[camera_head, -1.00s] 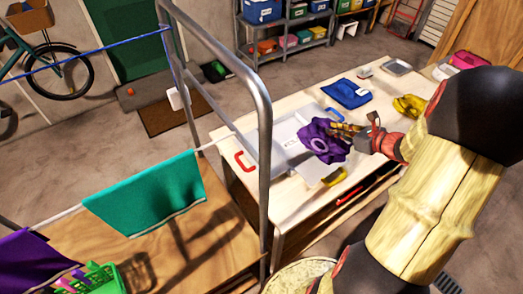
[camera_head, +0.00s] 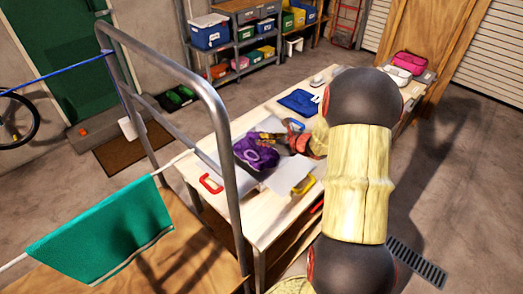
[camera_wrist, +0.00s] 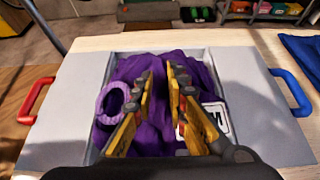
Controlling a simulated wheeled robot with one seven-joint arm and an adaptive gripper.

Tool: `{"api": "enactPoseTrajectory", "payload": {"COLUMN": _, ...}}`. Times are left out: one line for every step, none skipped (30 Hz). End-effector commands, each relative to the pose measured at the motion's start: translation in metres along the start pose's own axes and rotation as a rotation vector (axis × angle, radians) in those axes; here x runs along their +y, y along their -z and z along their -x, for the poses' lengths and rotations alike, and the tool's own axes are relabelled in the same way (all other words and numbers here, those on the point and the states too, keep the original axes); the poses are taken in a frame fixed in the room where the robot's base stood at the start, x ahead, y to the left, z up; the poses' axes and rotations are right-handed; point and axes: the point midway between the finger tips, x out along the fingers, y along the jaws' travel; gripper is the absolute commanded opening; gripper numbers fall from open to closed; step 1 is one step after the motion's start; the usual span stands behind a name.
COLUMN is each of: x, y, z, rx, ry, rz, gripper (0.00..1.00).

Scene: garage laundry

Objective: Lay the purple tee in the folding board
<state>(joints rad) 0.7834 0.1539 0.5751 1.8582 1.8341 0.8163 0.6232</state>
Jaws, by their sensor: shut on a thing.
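The purple tee (camera_head: 255,150) lies bunched over the middle of the folding board (camera_head: 290,178). In the wrist view the tee (camera_wrist: 140,68) fills the centre between the board's grey left panel (camera_wrist: 72,112) and right panel (camera_wrist: 262,110). A purple ring shape (camera_wrist: 118,98) shows on its left part. My gripper (camera_wrist: 160,82) is over the tee, its yellow fingers pointing into the cloth and pinching it; the exact grip is hidden by the cloth. In the head view my gripper (camera_head: 288,140) comes in from the right, partly hidden by my arm.
The board has a red handle (camera_head: 211,184), a yellow handle (camera_head: 303,187) and a blue handle (camera_wrist: 290,92). A folded blue garment (camera_head: 298,102) lies beyond the board. A metal rail frame (camera_head: 228,170) with a hanging teal cloth (camera_head: 100,228) stands at left. Pink cloth (camera_head: 410,63) is at far right.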

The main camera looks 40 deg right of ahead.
Motion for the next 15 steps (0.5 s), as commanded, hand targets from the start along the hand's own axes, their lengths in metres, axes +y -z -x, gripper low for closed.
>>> {"api": "enactPoseTrajectory", "payload": {"x": 0.000, "y": 0.001, "z": -0.003, "rx": -0.001, "ry": 0.000, "rz": 0.001, "gripper": 0.00}}
{"api": "enactPoseTrajectory", "payload": {"x": 0.000, "y": 0.001, "z": -0.004, "rx": -0.001, "ry": 0.000, "rz": 0.001, "gripper": 0.00}}
{"api": "enactPoseTrajectory", "payload": {"x": 0.001, "y": 0.002, "z": -0.006, "rx": -0.001, "ry": -0.001, "rz": 0.001, "gripper": 0.00}}
{"api": "enactPoseTrajectory", "payload": {"x": 0.001, "y": 0.003, "z": -0.008, "rx": -0.001, "ry": -0.001, "rz": 0.001, "gripper": 0.00}}
{"api": "enactPoseTrajectory", "payload": {"x": 0.001, "y": 0.004, "z": -0.010, "rx": 0.000, "ry": -0.001, "rz": 0.001, "gripper": 0.00}}
{"api": "enactPoseTrajectory", "payload": {"x": 0.002, "y": 0.006, "z": -0.014, "rx": 0.000, "ry": -0.002, "rz": 0.001, "gripper": 0.00}}
{"api": "enactPoseTrajectory", "payload": {"x": 0.002, "y": 0.007, "z": -0.018, "rx": 0.000, "ry": -0.002, "rz": 0.000, "gripper": 0.00}}
{"api": "enactPoseTrajectory", "payload": {"x": 0.002, "y": 0.012, "z": -0.020, "rx": 0.001, "ry": -0.001, "rz": -0.002, "gripper": 0.00}}
{"api": "enactPoseTrajectory", "payload": {"x": 0.002, "y": 0.019, "z": -0.023, "rx": 0.001, "ry": -0.001, "rz": -0.003, "gripper": 0.00}}
{"api": "enactPoseTrajectory", "payload": {"x": 0.002, "y": 0.024, "z": -0.025, "rx": 0.001, "ry": -0.001, "rz": -0.002, "gripper": 0.00}}
{"api": "enactPoseTrajectory", "payload": {"x": 0.002, "y": 0.028, "z": -0.027, "rx": 0.001, "ry": -0.001, "rz": -0.002, "gripper": 0.00}}
{"api": "enactPoseTrajectory", "payload": {"x": 0.002, "y": 0.031, "z": -0.029, "rx": 0.001, "ry": -0.001, "rz": -0.002, "gripper": 0.00}}
{"api": "enactPoseTrajectory", "payload": {"x": 0.001, "y": 0.033, "z": -0.030, "rx": 0.000, "ry": -0.001, "rz": -0.001, "gripper": 0.00}}
{"api": "enactPoseTrajectory", "payload": {"x": 0.001, "y": 0.033, "z": -0.031, "rx": -0.001, "ry": 0.000, "rz": -0.001, "gripper": 0.00}}
{"api": "enactPoseTrajectory", "payload": {"x": 0.001, "y": 0.033, "z": -0.031, "rx": -0.001, "ry": 0.000, "rz": 0.000, "gripper": 0.00}}
